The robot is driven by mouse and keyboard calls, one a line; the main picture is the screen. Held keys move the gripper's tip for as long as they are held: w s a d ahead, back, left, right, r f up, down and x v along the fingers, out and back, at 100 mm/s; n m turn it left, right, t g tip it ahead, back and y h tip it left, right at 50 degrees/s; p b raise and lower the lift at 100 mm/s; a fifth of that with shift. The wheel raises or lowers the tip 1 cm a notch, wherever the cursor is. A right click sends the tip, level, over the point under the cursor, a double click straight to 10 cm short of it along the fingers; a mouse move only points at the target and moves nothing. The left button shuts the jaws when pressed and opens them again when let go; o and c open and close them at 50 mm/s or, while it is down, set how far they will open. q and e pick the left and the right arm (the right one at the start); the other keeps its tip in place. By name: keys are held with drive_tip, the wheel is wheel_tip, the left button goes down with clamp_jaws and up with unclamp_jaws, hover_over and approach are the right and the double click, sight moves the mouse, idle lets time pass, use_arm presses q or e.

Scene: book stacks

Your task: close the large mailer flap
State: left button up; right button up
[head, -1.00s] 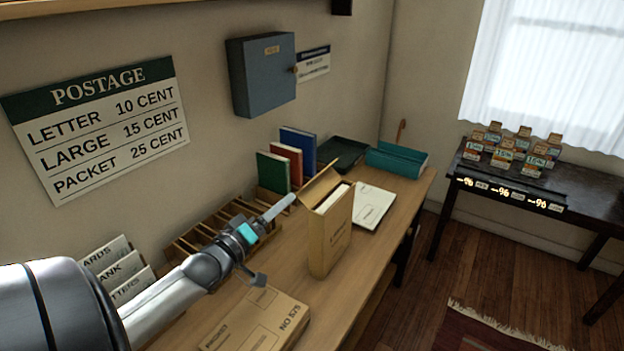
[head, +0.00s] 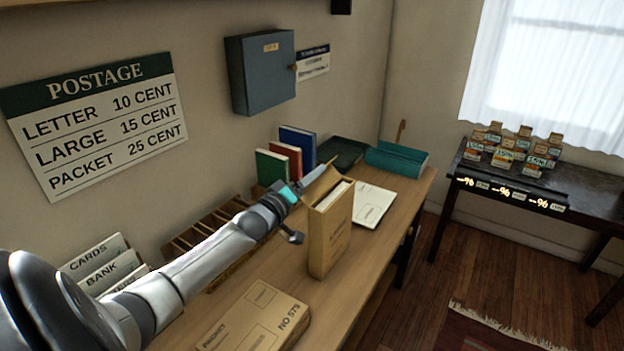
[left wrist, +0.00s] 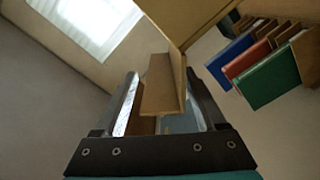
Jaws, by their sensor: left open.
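The large mailer (head: 330,236) is a tan upright packet on the desk, with white contents showing at its open top. Its flap (head: 320,188) stands raised along the left side of the opening. My left gripper (head: 304,186) is open, just left of the flap and about level with it. Touching or apart, I cannot tell. In the left wrist view, both fingers (left wrist: 165,100) are spread, with tan surfaces beyond and between them. My right gripper is not in view.
A flat parcel (head: 255,318) lies in front on the desk (head: 375,240). Green, red and blue books (head: 284,160) stand behind my gripper by the wall. A wooden sorter (head: 200,232) lies behind my arm.

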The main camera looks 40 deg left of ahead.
use_arm(q)
drive_tip(key=shift+w+a, duration=0.1)
drive_tip(key=shift+w, duration=0.5)
clamp_jaws()
idle(0.3)
